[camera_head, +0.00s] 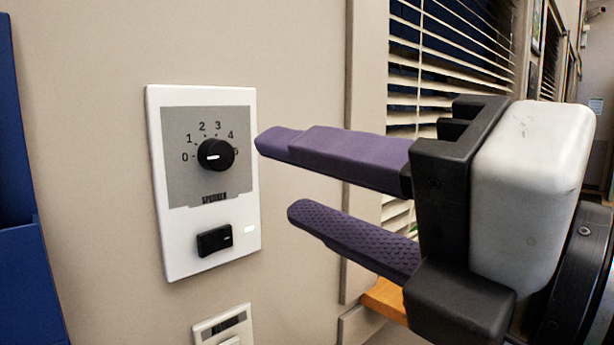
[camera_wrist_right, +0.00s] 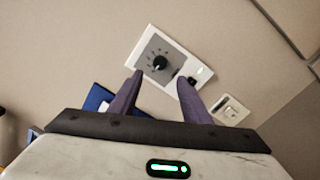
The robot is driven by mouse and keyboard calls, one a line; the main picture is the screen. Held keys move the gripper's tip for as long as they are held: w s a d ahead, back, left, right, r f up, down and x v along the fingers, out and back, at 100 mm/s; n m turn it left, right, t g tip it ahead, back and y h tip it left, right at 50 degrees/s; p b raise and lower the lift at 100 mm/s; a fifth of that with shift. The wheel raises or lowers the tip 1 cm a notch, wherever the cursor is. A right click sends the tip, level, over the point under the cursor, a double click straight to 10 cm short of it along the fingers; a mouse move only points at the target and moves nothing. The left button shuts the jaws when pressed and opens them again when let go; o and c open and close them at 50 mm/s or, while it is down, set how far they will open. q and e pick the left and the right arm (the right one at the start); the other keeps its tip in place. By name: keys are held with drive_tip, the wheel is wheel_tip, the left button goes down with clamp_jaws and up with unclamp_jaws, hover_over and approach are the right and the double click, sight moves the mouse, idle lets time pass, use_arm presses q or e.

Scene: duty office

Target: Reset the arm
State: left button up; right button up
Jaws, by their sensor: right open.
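My right gripper (camera_head: 274,177) comes in from the right in the head view, with two purple fingers apart and nothing between them. The fingertips also show in the right wrist view (camera_wrist_right: 159,78). They are in front of a white wall panel (camera_head: 245,110), which also shows in the wrist view (camera_wrist_right: 190,62). The panel carries a black dial (camera_head: 216,154) marked 0 to 5 and a black rocker switch (camera_head: 213,241) with a small lit light (camera_head: 250,229) beside it. The fingers look apart from the dial. My left gripper is not in view.
A second, smaller wall plate (camera_head: 222,326) sits below the panel. A blue object (camera_head: 22,250) stands at the left edge. A window with blinds (camera_head: 455,50) and an orange-brown ledge (camera_head: 384,298) lie behind my right gripper.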

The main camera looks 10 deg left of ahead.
drive_tip(key=shift+s+d, duration=0.1)
drive_tip(key=w+d+f+m+t+h, duration=0.1)
drive_tip(key=w+f+m, duration=1.2)
drive_tip(key=f+m, duration=0.15)
drive_tip(key=w+d+f+m+h, duration=0.1)
drive_tip(key=d+f+m+h, duration=0.2)
drive_tip(key=f, duration=0.7)
drive_tip(key=w+d+f+m+h, duration=0.1)
drive_tip(key=w+d+f+m, duration=0.15)
drive_tip(key=f+m, duration=0.45)
drive_tip(key=s+d+f+m+g+h, duration=0.1)
drive_tip(key=s+d+f+h, duration=0.15)
drive_tip(key=f, duration=0.75)
drive_tip(key=s+d+f+m+h, duration=0.15)
drive_tip(key=s+d+f, duration=0.25)
drive_tip(key=f, duration=0.6)
drive_tip(key=s+d+f+m+g+h, duration=0.1)
drive_tip(key=s+d+f+m, duration=0.1)
drive_tip(key=s+f, duration=0.6)
drive_tip(key=s+d+f+m+g+h, duration=0.2)
drive_tip(key=s+d+f, duration=0.3)
drive_tip(key=s+f, duration=0.3)
drive_tip(key=shift+s+m, duration=0.2)
drive_tip(key=shift+m, duration=0.1)
